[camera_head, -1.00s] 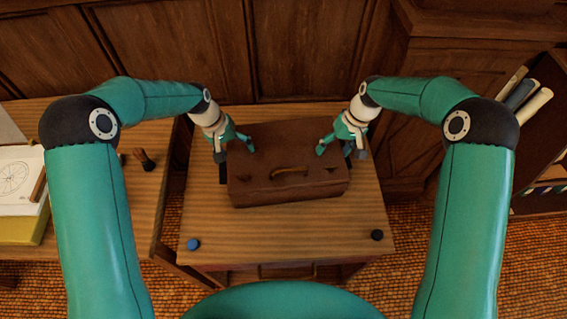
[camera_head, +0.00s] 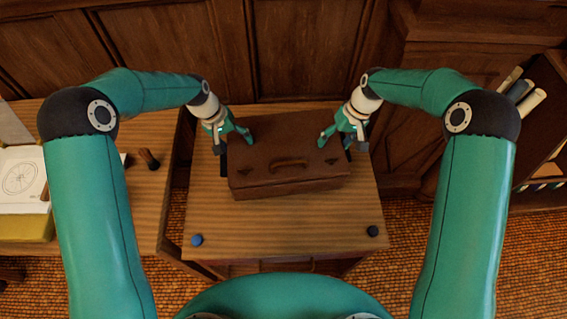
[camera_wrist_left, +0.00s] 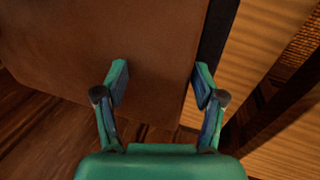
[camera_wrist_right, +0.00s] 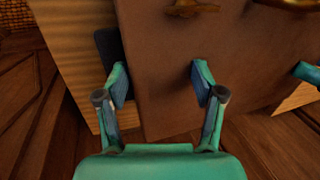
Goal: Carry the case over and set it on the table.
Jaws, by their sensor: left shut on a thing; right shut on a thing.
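The brown case (camera_head: 270,182), with a handle on its front, is over the small wooden table (camera_head: 285,232). I cannot tell whether it rests on the tabletop or hangs just above it. My left gripper (camera_head: 232,133) is shut on the case's left end; in the left wrist view its fingers (camera_wrist_left: 160,85) straddle the case's edge. My right gripper (camera_head: 337,136) is shut on the right end; its fingers (camera_wrist_right: 156,85) straddle the edge there. The fingers hide part of both ends.
A blue knob (camera_head: 197,240) and a dark knob (camera_head: 373,231) are near the table's front corners. Wood panelling (camera_head: 310,50) stands behind; a rack with rolls (camera_head: 532,101) is at right.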

